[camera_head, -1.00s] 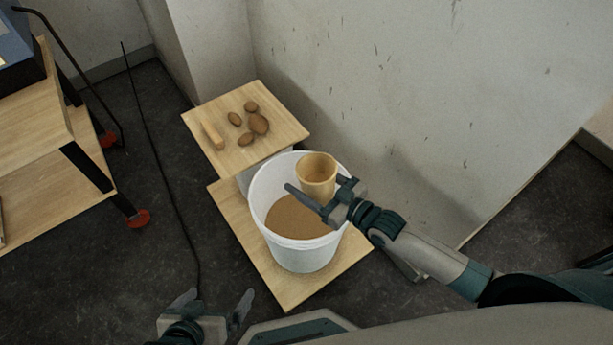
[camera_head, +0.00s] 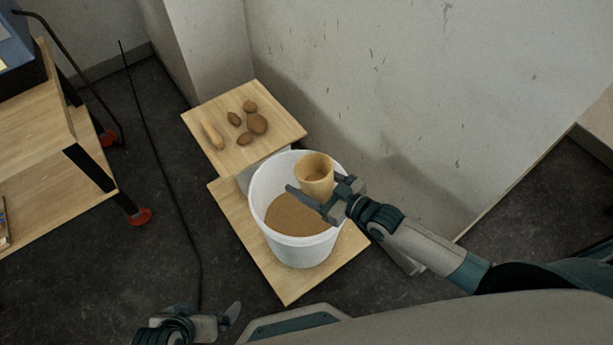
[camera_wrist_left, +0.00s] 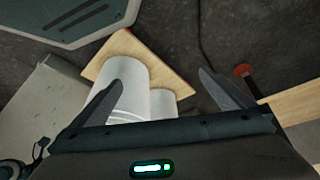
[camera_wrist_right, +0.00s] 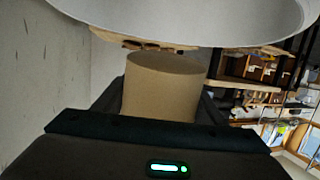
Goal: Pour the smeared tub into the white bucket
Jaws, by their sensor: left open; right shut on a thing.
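The white bucket (camera_head: 302,252) stands on a low wooden board and holds brown material (camera_head: 297,215). My right gripper (camera_head: 318,193) is shut on the tan tub (camera_head: 315,172) and holds it over the bucket's far right side. The tub is close to upright in the head view, its mouth facing up, with some brown inside. In the right wrist view the tub (camera_wrist_right: 163,85) sits between the fingers, with the bucket's rim (camera_wrist_right: 200,38) close by. My left gripper (camera_head: 212,318) is open and empty at the bottom of the head view, well away from the bucket.
Behind the bucket a wooden-topped stand (camera_head: 205,112) carries several brown lumps (camera_head: 257,124) and a pale stick (camera_head: 212,135). A wooden shelf unit (camera_head: 60,200) stands at left. A wall (camera_head: 420,100) rises close at the right.

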